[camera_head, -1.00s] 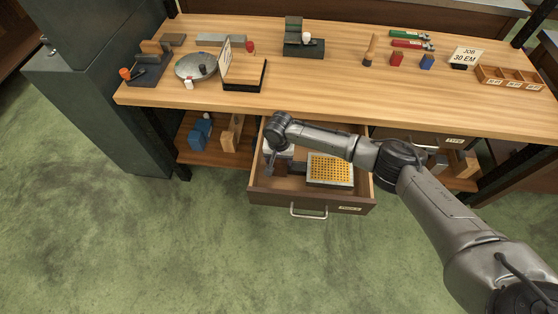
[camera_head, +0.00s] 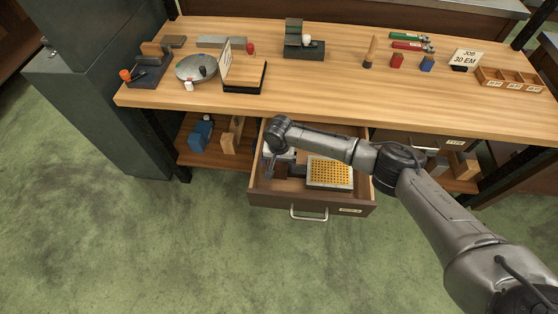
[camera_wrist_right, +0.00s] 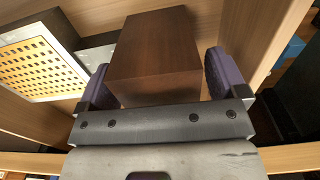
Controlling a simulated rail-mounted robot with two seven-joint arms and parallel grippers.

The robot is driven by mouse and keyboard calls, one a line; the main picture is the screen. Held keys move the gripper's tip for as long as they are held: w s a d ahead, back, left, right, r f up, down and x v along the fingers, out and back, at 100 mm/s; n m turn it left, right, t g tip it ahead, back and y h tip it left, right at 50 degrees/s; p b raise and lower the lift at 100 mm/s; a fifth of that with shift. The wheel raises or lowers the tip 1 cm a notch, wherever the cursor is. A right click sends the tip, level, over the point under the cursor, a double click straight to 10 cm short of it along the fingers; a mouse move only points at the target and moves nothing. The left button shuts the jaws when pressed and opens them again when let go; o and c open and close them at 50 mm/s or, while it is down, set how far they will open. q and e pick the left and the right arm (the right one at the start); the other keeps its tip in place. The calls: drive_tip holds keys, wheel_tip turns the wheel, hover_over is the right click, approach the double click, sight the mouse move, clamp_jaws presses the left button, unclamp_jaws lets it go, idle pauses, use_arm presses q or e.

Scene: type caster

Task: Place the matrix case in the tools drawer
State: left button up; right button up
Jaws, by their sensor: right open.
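The matrix case (camera_head: 330,173), a pale tray with a yellow grid of dark holes, lies in the right part of the open tools drawer (camera_head: 310,202). It also shows at the upper left of the right wrist view (camera_wrist_right: 45,62). My right gripper (camera_head: 271,172) is low over the drawer's left part, left of the case and apart from it. In the right wrist view its purple-padded fingers (camera_wrist_right: 160,80) are open on either side of a dark brown block (camera_wrist_right: 157,50). Whether the pads touch the block is unclear. My left gripper is not in view.
The wooden bench top (camera_head: 310,100) is above and behind the drawer, with many small items on it. A lower shelf holds blue (camera_head: 200,135) and wooden blocks to the left. Another drawer (camera_head: 425,140) is at the right. The green floor in front is clear.

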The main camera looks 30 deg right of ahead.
wheel_tip(320, 180, up, 11)
drive_tip(key=p, duration=0.4)
drive_tip(key=shift+r+p, duration=0.1)
drive_tip(key=shift+p, duration=0.25)
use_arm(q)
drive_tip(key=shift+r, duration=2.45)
use_arm(e)
drive_tip(key=shift+r, duration=0.45)
